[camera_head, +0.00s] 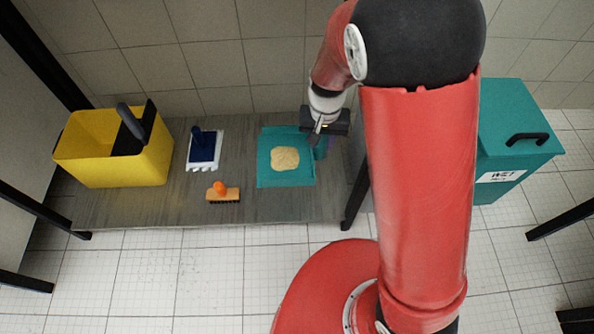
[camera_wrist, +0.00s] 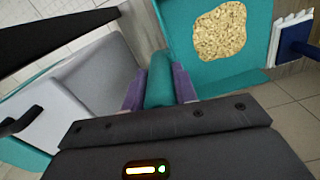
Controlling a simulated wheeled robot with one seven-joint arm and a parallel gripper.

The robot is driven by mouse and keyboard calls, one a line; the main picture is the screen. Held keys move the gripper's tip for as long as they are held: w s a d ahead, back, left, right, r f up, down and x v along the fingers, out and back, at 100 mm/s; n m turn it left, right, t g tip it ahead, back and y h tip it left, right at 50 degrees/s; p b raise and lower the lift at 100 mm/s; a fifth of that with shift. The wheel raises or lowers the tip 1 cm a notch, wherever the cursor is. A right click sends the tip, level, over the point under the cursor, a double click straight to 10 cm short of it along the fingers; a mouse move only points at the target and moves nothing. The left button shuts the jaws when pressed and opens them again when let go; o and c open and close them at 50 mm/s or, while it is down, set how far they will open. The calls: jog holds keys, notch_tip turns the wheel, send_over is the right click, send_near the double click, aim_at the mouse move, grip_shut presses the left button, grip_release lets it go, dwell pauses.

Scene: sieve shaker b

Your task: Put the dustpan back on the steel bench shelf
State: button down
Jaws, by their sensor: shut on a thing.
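The teal dustpan (camera_head: 267,171) is over the right part of the grey steel bench shelf (camera_head: 262,209) in the head view, with a beige grainy pile (camera_head: 285,158) on its pan. Its pan also shows in the wrist view (camera_wrist: 183,28). My gripper (camera_head: 321,141) is at the dustpan's right side. In the wrist view its purple fingers (camera_wrist: 159,88) are shut on the teal handle, one on each side. I cannot tell whether the dustpan touches the shelf or hangs a little above it.
A yellow bucket (camera_head: 120,165) stands at the shelf's left. A blue-and-white tool (camera_head: 205,149) and an orange-handled brush (camera_head: 222,195) lie left of the dustpan. A teal lidded bin (camera_head: 513,130) stands on the right. A tiled wall is behind.

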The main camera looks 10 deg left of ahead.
aim_at(320, 157)
jog(key=f+b, duration=0.1)
jog(key=f, duration=0.5)
jog(key=f+b, duration=0.2)
jog(key=f, duration=0.5)
jog(key=f+b, duration=0.1)
jog(key=f, duration=0.6)
jog(key=shift+w, duration=0.25)
jog(key=shift+f, duration=0.1)
jog(key=c, duration=1.1)
grip_release()
notch_tip(320, 157, up, 12)
jog(key=shift+r+p, duration=0.15)
jog(key=shift+p, duration=1.05)
jog(key=shift+s, duration=0.15)
